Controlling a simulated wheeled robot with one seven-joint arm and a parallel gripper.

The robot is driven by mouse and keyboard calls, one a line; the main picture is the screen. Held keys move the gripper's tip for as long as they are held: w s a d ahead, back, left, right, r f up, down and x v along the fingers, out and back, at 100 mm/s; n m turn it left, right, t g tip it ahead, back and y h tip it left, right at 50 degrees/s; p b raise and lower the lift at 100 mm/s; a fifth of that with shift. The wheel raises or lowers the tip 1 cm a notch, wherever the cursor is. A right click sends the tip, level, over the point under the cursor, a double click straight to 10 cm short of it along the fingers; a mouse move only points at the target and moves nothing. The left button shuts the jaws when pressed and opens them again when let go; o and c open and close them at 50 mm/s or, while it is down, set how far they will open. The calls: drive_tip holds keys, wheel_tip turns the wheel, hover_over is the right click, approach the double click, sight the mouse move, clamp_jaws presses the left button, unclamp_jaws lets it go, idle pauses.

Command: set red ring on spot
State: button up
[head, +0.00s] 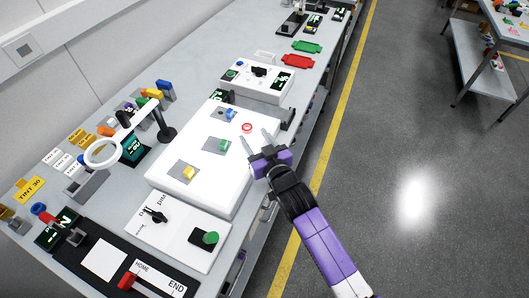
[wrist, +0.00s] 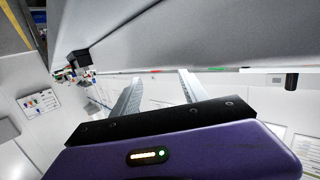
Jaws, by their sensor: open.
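A small red ring (head: 247,127) shows on the top of the large white box (head: 170,150), near its right edge. My gripper (head: 252,136) is open, with its two fingers apart and pointing towards the ring in the head view. Nothing shows between them. I cannot tell the gripper's height above the box, or whether it touches anything. The wrist view shows the two open fingers (wrist: 160,88) with no ring between them. I cannot make out a separate marked spot.
Blue, green (head: 224,145) and yellow (head: 188,172) blocks sit on grey plates on the box. A ring-shaped magnifier (head: 103,152) stands at left. A control panel (head: 180,230) is in front and a smaller white box (head: 258,78) behind. Red (head: 297,61) and green trays lie farther back.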

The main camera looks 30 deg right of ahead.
drive_tip(key=s, duration=0.5)
drive_tip(key=s+r+b, duration=0.1)
drive_tip(key=s, duration=0.1)
drive_tip(key=shift+s+a+r, duration=0.1)
drive_tip(key=shift+s+a, duration=0.3)
drive_tip(key=shift+s, duration=0.1)
drive_tip(key=s+a+f+n+g+y, duration=0.1)
drive_tip(key=s, duration=1)
drive_tip(key=s+a+f+y, duration=0.1)
drive_tip(key=s+a, duration=0.1)
drive_tip(key=s, duration=0.8)
drive_tip(key=s+r, duration=0.3)
drive_tip(key=s, duration=0.3)
drive_tip(key=s+r, duration=0.4)
drive_tip(key=s, duration=0.3)
drive_tip(key=shift+s+a+r, duration=0.25)
drive_tip(key=shift+a+r, duration=0.05)
drive_tip(key=shift+a, duration=0.15)
drive_tip(key=shift+o, duration=0.6)
drive_tip(key=shift+s+r+g, duration=0.3)
